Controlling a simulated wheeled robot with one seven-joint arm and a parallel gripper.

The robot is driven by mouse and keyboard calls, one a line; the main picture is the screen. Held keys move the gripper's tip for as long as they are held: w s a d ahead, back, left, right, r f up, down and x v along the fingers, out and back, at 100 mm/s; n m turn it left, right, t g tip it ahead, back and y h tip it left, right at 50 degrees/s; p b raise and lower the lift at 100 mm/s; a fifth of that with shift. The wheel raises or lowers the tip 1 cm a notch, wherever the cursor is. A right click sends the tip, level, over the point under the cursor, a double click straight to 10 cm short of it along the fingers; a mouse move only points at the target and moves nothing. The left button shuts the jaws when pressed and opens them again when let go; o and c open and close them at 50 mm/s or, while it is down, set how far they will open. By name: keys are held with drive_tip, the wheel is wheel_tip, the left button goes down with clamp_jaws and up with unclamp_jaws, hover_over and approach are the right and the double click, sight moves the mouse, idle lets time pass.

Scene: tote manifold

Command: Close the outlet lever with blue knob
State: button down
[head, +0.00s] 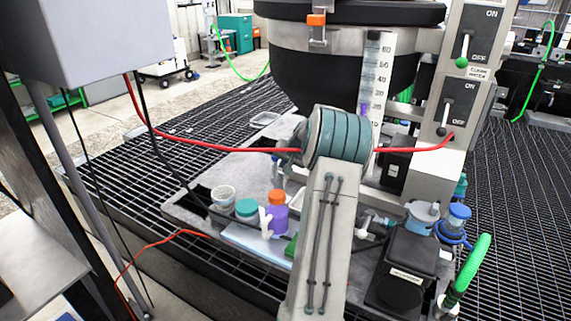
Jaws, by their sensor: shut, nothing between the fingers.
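I cannot clearly make out an outlet lever with a blue knob. A blue-capped fitting (459,213) with a blue loop around it stands at the right end of the bench, beside a pale blue-topped container (421,215). A small metal fitting with a blue part (374,221) sits left of them, partly behind my grey arm link. On the tall panel, the upper lever (463,50) has a green knob and points down toward OFF. The lower lever (444,119) also points down; its small knob looks dark. My gripper is not visible; my arm hides the bench middle.
A dark tank (330,75) with a scale strip stands behind the bench (190,210). A red hose (215,147) crosses the middle. Cups and an orange-capped purple bottle (276,212) stand left of my arm. A black box (405,265) and a green handle (474,262) are right.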

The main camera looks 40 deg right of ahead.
drive_tip(key=shift+w+a+r+p, duration=0.15)
drive_tip(key=shift+w+p, duration=0.1)
drive_tip(key=shift+p, duration=0.4)
